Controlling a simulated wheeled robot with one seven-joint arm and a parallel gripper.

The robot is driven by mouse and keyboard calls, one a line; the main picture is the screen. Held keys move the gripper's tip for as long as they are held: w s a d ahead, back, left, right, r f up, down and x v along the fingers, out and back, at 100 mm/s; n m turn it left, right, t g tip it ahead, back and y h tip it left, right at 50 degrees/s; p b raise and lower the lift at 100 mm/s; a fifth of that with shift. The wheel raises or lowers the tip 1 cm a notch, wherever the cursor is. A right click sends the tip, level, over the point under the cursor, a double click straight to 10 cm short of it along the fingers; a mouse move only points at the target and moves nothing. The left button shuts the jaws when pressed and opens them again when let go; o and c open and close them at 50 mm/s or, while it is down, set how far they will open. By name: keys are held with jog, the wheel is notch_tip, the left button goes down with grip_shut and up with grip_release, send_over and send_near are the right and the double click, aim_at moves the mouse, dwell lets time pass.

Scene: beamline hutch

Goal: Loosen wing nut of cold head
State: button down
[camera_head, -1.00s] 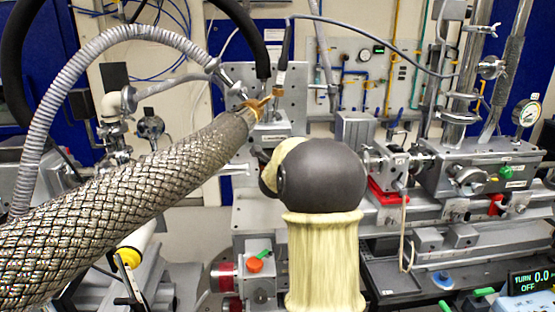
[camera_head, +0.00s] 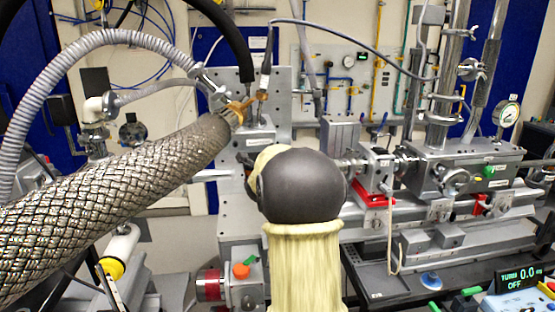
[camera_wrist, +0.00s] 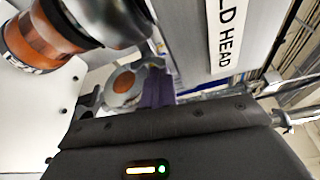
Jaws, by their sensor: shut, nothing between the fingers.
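The cold head is a pale grey housing with a white label (camera_wrist: 228,32) that reads "LD HEAD" in part, close up in the wrist view. In the head view a grey block (camera_head: 257,134) stands beyond my arm, with a brass clamp (camera_head: 238,108) at the braided hose's end above it. In the wrist view a rounded grey part with an orange disc (camera_wrist: 124,83) sits left of the label; I cannot tell whether it is the wing nut. My gripper (camera_wrist: 160,119) shows as a dark body along the bottom, shut and empty. In the head view my arm hides it.
A thick braided hose (camera_head: 110,200) crosses the left side, with a grey corrugated hose (camera_head: 60,75) arching over it. A rail bench with valves and a gauge (camera_head: 507,114) fills the right. An orange-brown cylinder (camera_wrist: 38,38) is close in the wrist view.

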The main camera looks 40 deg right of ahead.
jog(key=s+d+f+b, duration=0.1)
jog(key=s+d+b, duration=0.1)
jog(key=d+b, duration=0.1)
jog(key=b+v, duration=0.1)
jog(key=v, duration=0.9)
jog(key=shift+r+b, duration=0.3)
jog(key=shift+a, duration=0.1)
